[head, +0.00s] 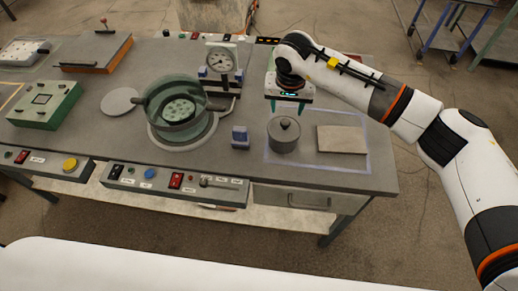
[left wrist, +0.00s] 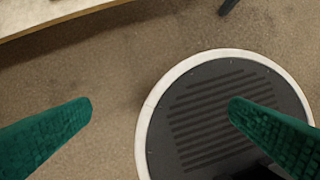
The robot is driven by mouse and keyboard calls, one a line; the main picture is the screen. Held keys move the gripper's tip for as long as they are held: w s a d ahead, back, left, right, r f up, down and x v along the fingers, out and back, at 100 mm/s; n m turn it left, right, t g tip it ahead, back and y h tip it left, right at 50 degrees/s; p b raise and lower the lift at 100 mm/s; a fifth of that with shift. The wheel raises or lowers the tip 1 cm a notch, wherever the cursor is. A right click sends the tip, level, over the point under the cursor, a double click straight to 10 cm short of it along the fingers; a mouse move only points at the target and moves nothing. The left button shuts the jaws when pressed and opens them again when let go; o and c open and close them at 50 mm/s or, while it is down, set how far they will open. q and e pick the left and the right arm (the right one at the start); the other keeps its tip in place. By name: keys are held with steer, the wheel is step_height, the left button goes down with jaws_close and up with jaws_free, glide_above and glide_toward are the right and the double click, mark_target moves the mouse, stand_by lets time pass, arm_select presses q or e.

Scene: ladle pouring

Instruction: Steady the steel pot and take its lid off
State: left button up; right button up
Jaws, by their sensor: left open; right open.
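The steel pot (head: 284,146) is a small dark grey pot. It stands upright on the bench at the right, inside a pale outlined square. Its lid (head: 276,127) sits on top, with a dark knob in the middle. My right gripper (head: 287,108) is open and empty, fingers pointing down, just behind the pot in the picture and apart from the knob. My left gripper (left wrist: 162,104) shows only in the left wrist view, with its green fingers wide apart and nothing between them. It is over the floor, off the bench.
A beige cloth or pad (head: 341,139) lies right of the pot. A small blue block (head: 240,137) stands to its left. Farther left are a large green-grey pan (head: 176,104) on a round plate and a dial gauge (head: 221,60). Control panels (head: 177,182) line the front edge.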

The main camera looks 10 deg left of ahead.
arm_select(q)
steer(key=w+d+r+m+t+h, duration=0.1)
steer(key=w+d+r+h, duration=0.1)
steer(key=w+d+r, duration=0.3)
steer(key=w+d+r+t+h, duration=0.1)
steer(key=w+d+r+t, duration=0.2)
steer(key=d, duration=0.5)
steer(key=w+d+r+m+h, duration=0.1)
steer(key=w+d+r+h, duration=0.1)
steer(key=w+d+r, duration=0.3)
steer(key=w+d+r+m+t+h, duration=0.1)
steer(key=d+r+h, duration=0.2)
steer(key=d+r, duration=0.7)
steer(key=w+d+r+t+h, duration=0.1)
steer(key=d+r+h, duration=0.35)
steer(key=r, duration=0.85)
steer(key=t+y, duration=0.5)
steer(key=t, duration=0.1)
glide_toward(293, 121)
steer(key=v, duration=0.2)
steer(key=f+v, duration=0.1)
steer(key=v, duration=0.2)
steer(key=shift+s+a+f, duration=0.1)
steer(key=shift+s, duration=0.15)
steer(key=shift+w+a, duration=0.2)
steer(key=shift+w, duration=0.05)
steer(key=shift+w+d, duration=0.1)
steer(key=shift+w, duration=0.25)
steer(key=x, duration=1.1)
steer(key=shift+d, duration=0.1)
